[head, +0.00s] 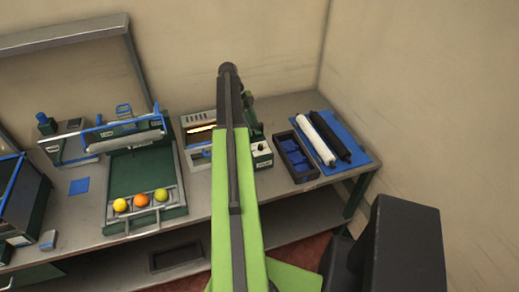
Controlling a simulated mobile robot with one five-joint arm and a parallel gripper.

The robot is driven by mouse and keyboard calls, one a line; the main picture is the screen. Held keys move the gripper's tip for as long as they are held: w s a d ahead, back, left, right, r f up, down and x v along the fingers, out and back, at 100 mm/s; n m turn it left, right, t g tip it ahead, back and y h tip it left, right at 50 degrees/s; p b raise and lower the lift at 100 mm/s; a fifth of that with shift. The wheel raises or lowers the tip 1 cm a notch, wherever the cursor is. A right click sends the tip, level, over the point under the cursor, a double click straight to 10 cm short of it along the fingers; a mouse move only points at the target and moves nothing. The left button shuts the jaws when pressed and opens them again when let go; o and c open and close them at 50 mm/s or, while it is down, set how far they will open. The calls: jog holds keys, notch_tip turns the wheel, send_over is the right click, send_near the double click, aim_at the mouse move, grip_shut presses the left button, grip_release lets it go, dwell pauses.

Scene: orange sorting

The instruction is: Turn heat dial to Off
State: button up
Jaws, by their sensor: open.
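A heater-like machine (199,119) with a glowing orange slot stands on the bench behind my raised green arm, which covers part of it. Just right of the arm is a small dark green box with a pale face (261,152). A small dark knob seems to sit on it, but it is too small to read its setting or to confirm it is the heat dial. My gripper cannot be made out. My arm runs up the middle of the view to a dark joint.
A green tray (118,186) holds yellow, orange and yellow-green balls. A dark bin (283,146) with blue contents and a blue mat (354,158) with white and black rollers lie to the right. Walls close off the back and right. A lower shelf holds a dark tray (175,254).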

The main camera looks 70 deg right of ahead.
aim_at(260, 145)
jog(key=b+x, duration=0.8)
jog(key=x, duration=0.2)
jog(key=shift+s+f, duration=0.2)
jog(key=shift+f, duration=0.15)
jog(key=shift+r, duration=0.1)
grip_shut()
jog(key=shift+d, duration=0.1)
